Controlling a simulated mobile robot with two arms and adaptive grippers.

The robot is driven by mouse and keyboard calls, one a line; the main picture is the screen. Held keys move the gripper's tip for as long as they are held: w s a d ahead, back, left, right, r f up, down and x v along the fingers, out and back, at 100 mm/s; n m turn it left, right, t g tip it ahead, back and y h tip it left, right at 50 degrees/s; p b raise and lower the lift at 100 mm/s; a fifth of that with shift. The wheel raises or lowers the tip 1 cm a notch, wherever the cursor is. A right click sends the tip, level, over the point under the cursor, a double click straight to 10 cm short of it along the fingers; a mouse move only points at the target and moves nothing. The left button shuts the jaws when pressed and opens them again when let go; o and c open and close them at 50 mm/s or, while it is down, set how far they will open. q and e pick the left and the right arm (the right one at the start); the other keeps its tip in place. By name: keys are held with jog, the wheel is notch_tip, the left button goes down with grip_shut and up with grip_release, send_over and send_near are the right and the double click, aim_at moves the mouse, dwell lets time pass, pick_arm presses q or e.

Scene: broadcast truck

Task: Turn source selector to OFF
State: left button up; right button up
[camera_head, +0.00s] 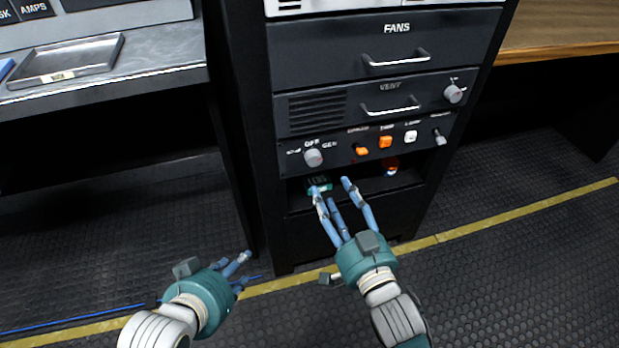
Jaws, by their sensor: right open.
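The source selector is a pale grey round knob (313,158) at the left of the lower control panel in the rack. OFF is printed above it, GEN to its right, and a label too small to read to its left. I cannot tell which way its pointer faces. My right gripper (333,187) is open, its blue fingers pointing up at the rack, with the fingertips just below the knob and appearing apart from it. My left gripper (248,268) is low at the left, over the floor, away from the panel; its finger opening is unclear.
Drawer handles (396,60) protrude above.

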aim_at(315, 162)
jog(key=b+x, duration=0.2)
jog(key=x, duration=0.7)
jog(key=shift+w+f, duration=0.1)
jog(key=shift+w, duration=0.25)
pick_arm(q)
jog(key=w+d+r+t+h, duration=0.2)
jog(key=w+r+t, duration=0.4)
jog(key=r, duration=0.4)
jog(key=shift+w+d+r, duration=0.35)
jog(key=shift+w+d, duration=0.25)
jog(key=shift+d, duration=0.05)
pick_arm(e)
jog(key=shift+w+a, duration=0.25)
jog(key=shift+w, duration=0.1)
jog(key=c, duration=1.2)
jog(key=shift+o, duration=0.2)
